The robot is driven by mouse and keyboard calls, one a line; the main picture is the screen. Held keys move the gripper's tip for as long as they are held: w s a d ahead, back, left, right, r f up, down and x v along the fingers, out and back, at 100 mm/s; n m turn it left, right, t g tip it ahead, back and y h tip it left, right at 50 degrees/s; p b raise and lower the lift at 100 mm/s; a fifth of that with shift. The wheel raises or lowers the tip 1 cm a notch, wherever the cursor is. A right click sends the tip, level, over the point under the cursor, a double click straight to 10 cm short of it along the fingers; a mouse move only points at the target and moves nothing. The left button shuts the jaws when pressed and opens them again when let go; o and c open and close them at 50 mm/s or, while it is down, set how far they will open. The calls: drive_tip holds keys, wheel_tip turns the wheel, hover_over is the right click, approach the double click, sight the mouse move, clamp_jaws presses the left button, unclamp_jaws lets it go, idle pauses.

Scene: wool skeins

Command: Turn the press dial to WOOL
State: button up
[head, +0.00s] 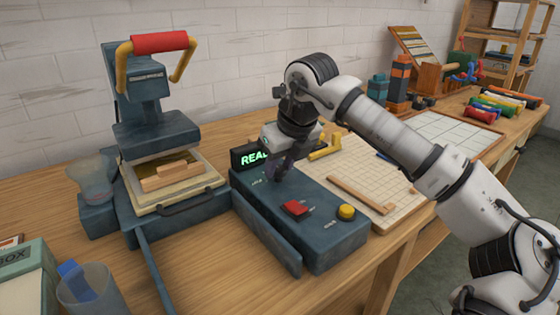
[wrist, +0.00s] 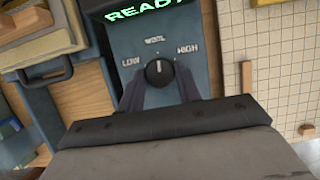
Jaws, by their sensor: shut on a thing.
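The press dial (wrist: 159,70) is a round black knob on the blue-grey control box (head: 335,238). In the wrist view its white pointer line stands nearly upright, toward the WOOL label (wrist: 154,39). LOW is to the left and HIGH to the right. My gripper (wrist: 160,88) has a finger on each side of the dial and is shut on it. In the head view my gripper (head: 277,172) reaches down onto the box's top and hides the dial. A display (wrist: 143,10) behind the dial reads READY in green, its last letter partly cut off.
The box also bears a red switch (head: 295,208) and a yellow button (head: 346,212). The heat press (head: 150,115) with a red handle stands to the left. A gridded board (head: 385,165) with a wooden strip lies right of the box.

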drive_tip(key=shift+r+n, duration=0.1)
drive_tip(key=shift+n, duration=0.5)
drive_tip(key=shift+w, duration=0.1)
drive_tip(key=o, duration=1)
drive_tip(key=shift+c, duration=0.2)
drive_tip(key=p+v, duration=0.1)
drive_tip(key=v, duration=1.2)
drive_tip(key=shift+d+r, duration=0.3)
drive_tip(key=shift+r, duration=0.1)
drive_tip(key=shift+w, duration=0.15)
